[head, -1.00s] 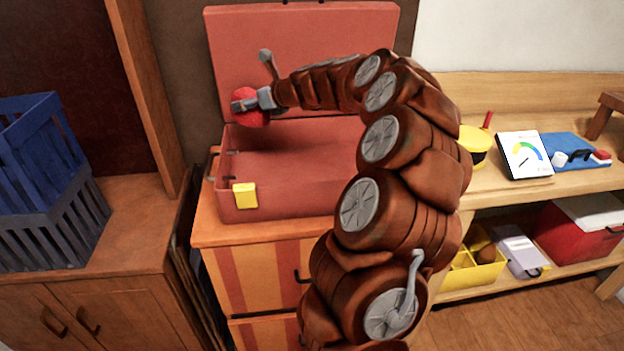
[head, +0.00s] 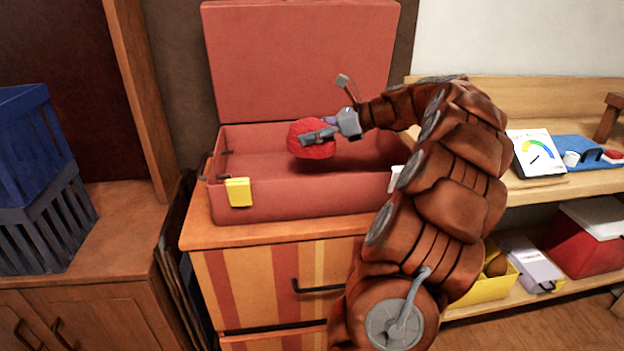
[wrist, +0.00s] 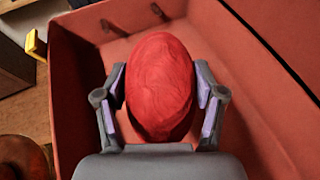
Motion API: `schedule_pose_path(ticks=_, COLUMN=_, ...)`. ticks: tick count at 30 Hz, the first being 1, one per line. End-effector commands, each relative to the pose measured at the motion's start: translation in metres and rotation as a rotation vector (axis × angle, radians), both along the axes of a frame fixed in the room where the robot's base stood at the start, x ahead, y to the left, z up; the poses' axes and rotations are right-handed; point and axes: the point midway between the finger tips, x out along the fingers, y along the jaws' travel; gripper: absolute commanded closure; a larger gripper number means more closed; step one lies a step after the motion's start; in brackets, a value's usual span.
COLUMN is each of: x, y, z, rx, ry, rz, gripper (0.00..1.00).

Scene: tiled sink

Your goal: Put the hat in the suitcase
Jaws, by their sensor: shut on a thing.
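The hat is a round red thing (head: 309,146) held in my gripper (head: 318,137). It also shows in the wrist view (wrist: 160,88), where my gripper's two fingers (wrist: 160,98) press on its left and right sides. The suitcase (head: 290,207) is a red, open case with its lid (head: 300,60) standing upright behind it. The hat is over the open case, at about rim height in the head view. I cannot tell whether it touches the suitcase floor. The gripper hides part of the hat.
The suitcase stands on a striped wooden drawer unit (head: 265,285). A yellow latch (head: 238,192) is on its front. Blue and grey crates (head: 35,215) stand on a cabinet at left.

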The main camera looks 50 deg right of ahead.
Motion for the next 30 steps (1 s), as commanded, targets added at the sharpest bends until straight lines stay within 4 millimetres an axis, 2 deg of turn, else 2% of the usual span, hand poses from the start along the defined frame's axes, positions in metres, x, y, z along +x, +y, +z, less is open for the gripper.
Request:
schedule_pose_path(ticks=1, x=0.0, y=0.001, z=-0.011, rx=0.003, ry=0.002, rz=0.001, gripper=0.67)
schedule_pose_path(ticks=6, x=0.0, y=0.001, z=-0.039, rx=0.005, ry=0.002, rz=0.001, gripper=0.67)
schedule_pose_path(ticks=14, x=0.0, y=0.0, z=-0.056, rx=0.0, ry=0.0, rz=-0.001, gripper=0.67)
schedule_pose_path(ticks=21, x=0.0, y=0.001, z=-0.087, rx=0.005, ry=0.003, rz=0.0, gripper=0.67)
schedule_pose_path(ticks=30, x=0.0, y=0.0, z=-0.089, rx=0.002, ry=0.001, rz=0.0, gripper=0.67)
